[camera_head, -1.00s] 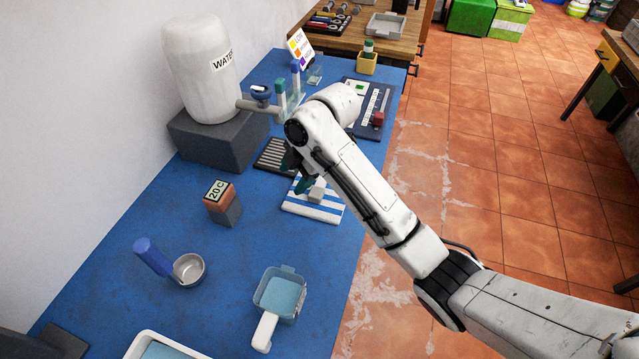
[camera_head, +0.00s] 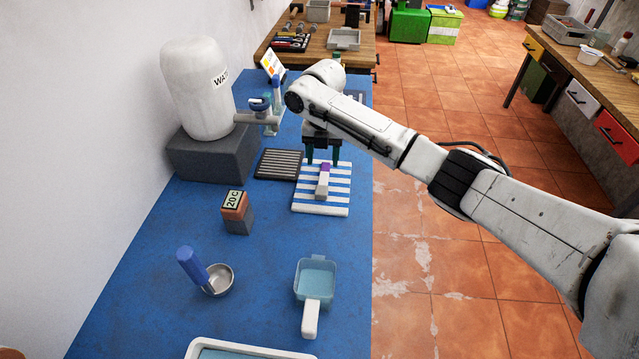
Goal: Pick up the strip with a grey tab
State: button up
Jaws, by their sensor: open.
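A small narrow piece (camera_head: 322,184), grey with a purple far end, lies on a blue-and-white striped cloth (camera_head: 341,203) in the head view. It may be the strip with the grey tab; the picture is too small to be sure. My gripper (camera_head: 323,161) is open. Its two dark green fingers point down over the far part of the cloth, one to each side of the purple end. They look apart from the piece, and their exact height is unclear. My arm hides part of the blue table behind the gripper.
A dark ribbed rack (camera_head: 279,164) lies left of the cloth. A "20 C" block (camera_head: 236,213), a metal cup (camera_head: 219,281) and a blue scoop-like container (camera_head: 316,275) stand nearer. The water tank (camera_head: 198,90) rises at left. Blue table is clear around the cloth's near side.

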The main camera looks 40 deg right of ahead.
aim_at(323, 180)
jog(key=shift+a+f, duration=0.1)
jog(key=shift+f, duration=0.8)
jog(key=shift+s+f+p, duration=0.2)
jog(key=shift+f+p, duration=0.4)
jog(key=shift+f, duration=2.1)
grip_shut()
